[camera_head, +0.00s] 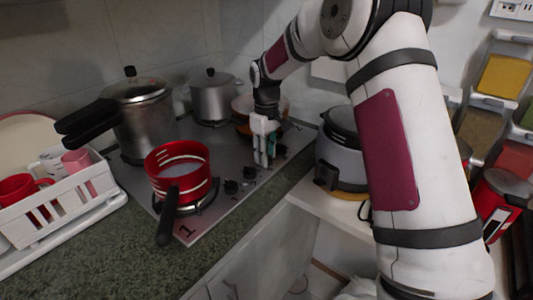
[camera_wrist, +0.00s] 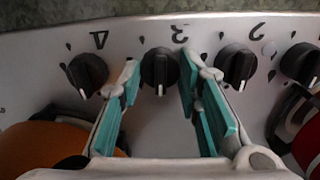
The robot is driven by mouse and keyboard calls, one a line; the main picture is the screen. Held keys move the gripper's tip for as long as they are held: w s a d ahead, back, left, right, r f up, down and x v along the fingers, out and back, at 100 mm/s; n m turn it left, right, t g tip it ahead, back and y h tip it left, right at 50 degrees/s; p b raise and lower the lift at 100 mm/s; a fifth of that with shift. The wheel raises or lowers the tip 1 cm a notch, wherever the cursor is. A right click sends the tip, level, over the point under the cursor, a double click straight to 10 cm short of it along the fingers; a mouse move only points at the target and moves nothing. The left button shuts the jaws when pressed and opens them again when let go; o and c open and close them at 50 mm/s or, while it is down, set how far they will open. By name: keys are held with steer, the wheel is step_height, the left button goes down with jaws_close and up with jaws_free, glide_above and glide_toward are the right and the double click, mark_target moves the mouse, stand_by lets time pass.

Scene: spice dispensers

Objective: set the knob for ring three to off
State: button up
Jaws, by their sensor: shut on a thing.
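The black knob for ring three (camera_wrist: 158,66) sits on the steel panel below an upside-down "3" in the wrist view. Its white pointer line runs straight down in that picture, away from the numeral. My gripper (camera_wrist: 160,88) has its teal-padded fingers on either side of this knob, shut on it. In the head view my gripper (camera_head: 264,158) points down at the right front edge of the cooktop (camera_head: 228,150), and its fingers hide the knob.
Knob four (camera_wrist: 87,73) and knob two (camera_wrist: 238,66) stand close beside the fingers. A red saucepan (camera_head: 178,160), a pressure cooker (camera_head: 145,115), a steel pot (camera_head: 213,98) and an orange pan (camera_head: 243,105) are on the rings. A rice cooker (camera_head: 340,150) stands to the right.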

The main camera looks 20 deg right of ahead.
steer(key=shift+a+n, duration=0.1)
steer(key=shift+n, duration=0.4)
steer(key=o, duration=1.2)
steer(key=shift+c, duration=0.2)
steer(key=shift+r, duration=0.1)
step_height(320, 180, up, 12)
